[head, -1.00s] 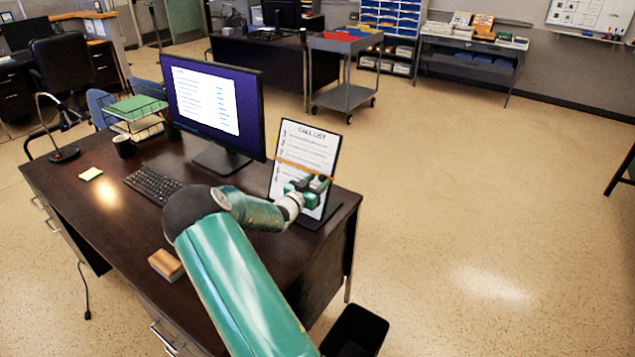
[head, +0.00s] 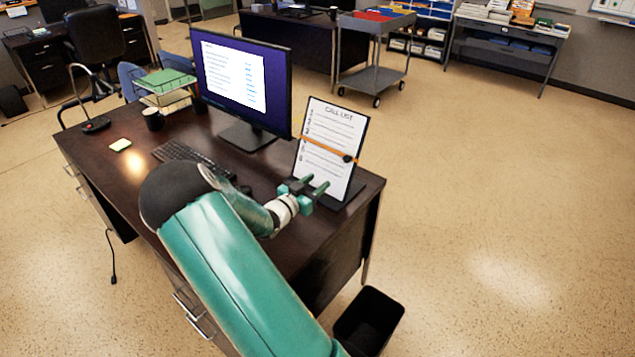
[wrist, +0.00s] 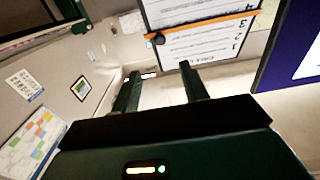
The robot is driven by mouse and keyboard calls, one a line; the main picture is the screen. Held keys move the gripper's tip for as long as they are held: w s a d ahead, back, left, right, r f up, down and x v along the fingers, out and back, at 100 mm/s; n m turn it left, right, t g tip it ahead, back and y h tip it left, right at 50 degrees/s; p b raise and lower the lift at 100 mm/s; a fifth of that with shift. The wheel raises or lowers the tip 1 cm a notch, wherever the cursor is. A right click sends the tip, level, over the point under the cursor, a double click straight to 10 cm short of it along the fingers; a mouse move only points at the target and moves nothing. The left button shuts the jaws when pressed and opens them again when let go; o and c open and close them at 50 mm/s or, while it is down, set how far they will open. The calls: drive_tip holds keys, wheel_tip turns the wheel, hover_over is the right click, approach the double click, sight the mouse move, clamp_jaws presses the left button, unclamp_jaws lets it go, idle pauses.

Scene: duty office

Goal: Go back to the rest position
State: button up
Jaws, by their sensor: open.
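My gripper (head: 318,187) is open and empty in the head view, just in front of and below the middle of the call list board. Its two fingers (wrist: 160,88) show apart in the wrist view with nothing between them. The call list (head: 323,146) is a white sheet on a dark upright board on a stand at the desk's right end. An orange band with a dark round knob crosses it. The call list also shows in the wrist view (wrist: 195,45), upside down beyond the fingertips. My arm reaches over the front of the desk.
A black bin (head: 368,320) stands at the desk's right front. Floor on the right is clear.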

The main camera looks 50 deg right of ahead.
idle(0.3)
drive_tip(key=w+a+r+n+t+y, duration=0.2)
drive_tip(key=w+a+r+t+y, duration=0.15)
drive_tip(key=a, duration=0.25)
drive_tip(key=w+a+r+n+t+y, duration=0.2)
drive_tip(key=a+y, duration=0.3)
drive_tip(key=a, duration=0.2)
drive_tip(key=w+a+r+n+t+y, duration=0.2)
drive_tip(key=a+r+y, duration=0.15)
drive_tip(key=a, duration=0.25)
drive_tip(key=s+a+r+n+y, duration=0.2)
drive_tip(key=s+a+r+y, duration=0.1)
drive_tip(key=a, duration=0.4)
drive_tip(key=s+a+r+n+y, duration=0.2)
drive_tip(key=s+a+r, duration=0.15)
drive_tip(key=a, duration=0.25)
drive_tip(key=s+a+r+n+g, duration=0.1)
drive_tip(key=s+a+r+n, duration=0.1)
drive_tip(key=s, duration=0.8)
drive_tip(key=s+a+r+n+g+y, duration=0.1)
drive_tip(key=s+a+n, duration=0.4)
drive_tip(key=s, duration=0.6)
drive_tip(key=shift+s+a+r+g, duration=0.2)
drive_tip(key=shift+a+r+g, duration=0.3)
drive_tip(key=shift+g, duration=0.25)
drive_tip(key=shift+c, duration=0.8)
drive_tip(key=shift+a, duration=0.15)
